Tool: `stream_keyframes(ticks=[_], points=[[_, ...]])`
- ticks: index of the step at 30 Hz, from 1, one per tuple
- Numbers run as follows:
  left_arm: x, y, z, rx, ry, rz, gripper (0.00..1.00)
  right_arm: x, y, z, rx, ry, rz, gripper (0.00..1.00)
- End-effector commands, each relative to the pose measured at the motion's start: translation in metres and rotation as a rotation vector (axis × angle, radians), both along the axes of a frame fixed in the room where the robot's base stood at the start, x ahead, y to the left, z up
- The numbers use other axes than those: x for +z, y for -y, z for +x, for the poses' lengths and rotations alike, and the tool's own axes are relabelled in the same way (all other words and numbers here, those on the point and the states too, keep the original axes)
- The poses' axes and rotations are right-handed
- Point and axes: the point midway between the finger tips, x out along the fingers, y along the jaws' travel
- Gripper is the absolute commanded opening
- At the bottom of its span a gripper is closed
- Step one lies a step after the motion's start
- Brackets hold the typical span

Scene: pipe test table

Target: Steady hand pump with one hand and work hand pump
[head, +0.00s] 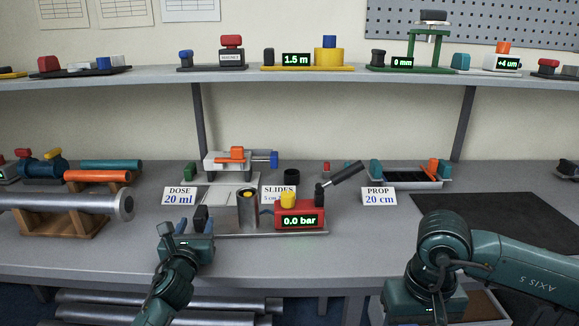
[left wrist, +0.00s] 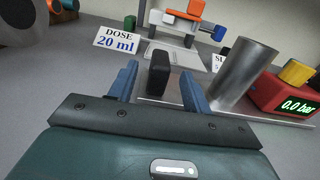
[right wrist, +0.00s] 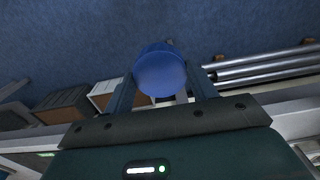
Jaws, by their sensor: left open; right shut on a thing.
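The hand pump stands at the table's front middle on a metal base plate (head: 225,234). It has a red box (head: 300,213) reading 0.0 bar, a yellow knob (head: 288,199), a metal cylinder (head: 247,208) and a black-tipped lever (head: 348,172) tilted up to the right. A black grip block (left wrist: 158,73) stands at the plate's left end. My left gripper (head: 191,230) is open; in the left wrist view its blue fingers lie either side of the block, with gaps. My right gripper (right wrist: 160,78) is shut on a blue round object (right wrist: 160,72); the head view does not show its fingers.
The DOSE card (head: 179,196) stands left of the pump and the PROP card (head: 379,197) right. A white and orange device (head: 228,160) is behind. A pipe (head: 80,203) rests on wooden cradles at left. A dark mat (head: 490,215) lies at right, mostly bare.

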Motion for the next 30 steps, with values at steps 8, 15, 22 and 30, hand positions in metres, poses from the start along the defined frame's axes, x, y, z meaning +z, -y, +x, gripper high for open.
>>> stream_keyframes(ticks=[8,15,22,30], points=[[-0.002,-0.001,0.03,-0.001,0.001,-0.001,0.49,-0.019,0.0,0.0,0.0,0.0,0.0,0.35],[0.0,-0.002,0.037,0.0,0.0,0.0,0.49,-0.021,0.0,0.0,0.0,0.0,0.0,0.35],[0.0,-0.002,0.037,0.0,0.0,-0.001,0.47,-0.021,0.0,0.0,0.0,0.0,0.0,0.35],[0.0,-0.002,0.037,0.0,0.0,-0.001,0.25,-0.021,0.0,0.0,0.0,0.0,0.0,0.35]])
